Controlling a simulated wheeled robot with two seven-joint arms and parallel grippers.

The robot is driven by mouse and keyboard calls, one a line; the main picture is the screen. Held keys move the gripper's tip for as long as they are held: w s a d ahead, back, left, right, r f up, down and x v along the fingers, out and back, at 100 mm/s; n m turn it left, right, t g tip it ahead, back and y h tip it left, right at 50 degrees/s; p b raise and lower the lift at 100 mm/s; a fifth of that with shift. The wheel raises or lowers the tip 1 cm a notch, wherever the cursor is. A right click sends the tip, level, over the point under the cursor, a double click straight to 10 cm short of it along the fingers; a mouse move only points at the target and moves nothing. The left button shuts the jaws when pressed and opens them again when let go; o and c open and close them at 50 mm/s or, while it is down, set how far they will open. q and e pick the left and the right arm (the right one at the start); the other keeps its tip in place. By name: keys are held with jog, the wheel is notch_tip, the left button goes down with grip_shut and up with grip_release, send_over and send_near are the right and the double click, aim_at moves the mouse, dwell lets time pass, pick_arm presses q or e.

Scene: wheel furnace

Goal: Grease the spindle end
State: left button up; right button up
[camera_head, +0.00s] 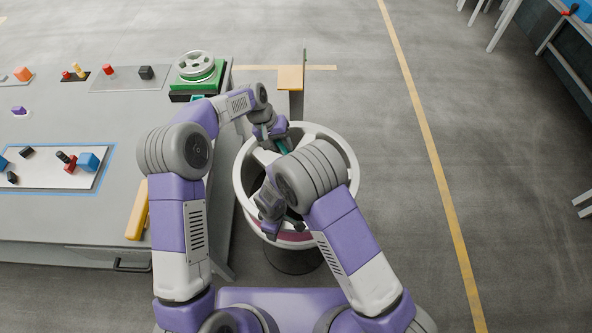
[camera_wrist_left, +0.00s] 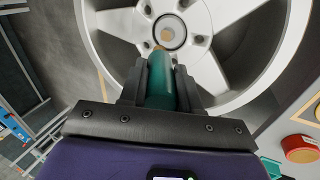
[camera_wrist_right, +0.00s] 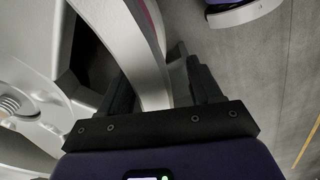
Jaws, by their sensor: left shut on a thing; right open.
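The large pale wheel (camera_head: 245,185) lies in front of me, with its spokes and hub (camera_wrist_left: 170,32) clear in the left wrist view. A tan round end (camera_wrist_left: 167,36) shows in the hub's middle; it may be the spindle end. My left gripper (camera_head: 281,143) is shut on a green cylinder (camera_wrist_left: 165,85), likely the greasing tool. The cylinder's brownish tip appears close to the hub; I cannot tell whether it touches. My right gripper (camera_head: 288,217) is open at the wheel's near side. The pale rim (camera_wrist_right: 145,60) passes between its fingers, apparently not gripped.
A grey workbench (camera_head: 60,225) on the left carries trays with small coloured parts, a yellow bar (camera_head: 137,212) and a green stand (camera_head: 198,78) with a small wheel. A yellow board (camera_head: 290,78) stands behind the wheel.

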jog(key=shift+w+r, duration=0.1)
jog(key=shift+r, duration=3.7)
jog(key=shift+r, duration=0.1)
notch_tip(320, 180, up, 12)
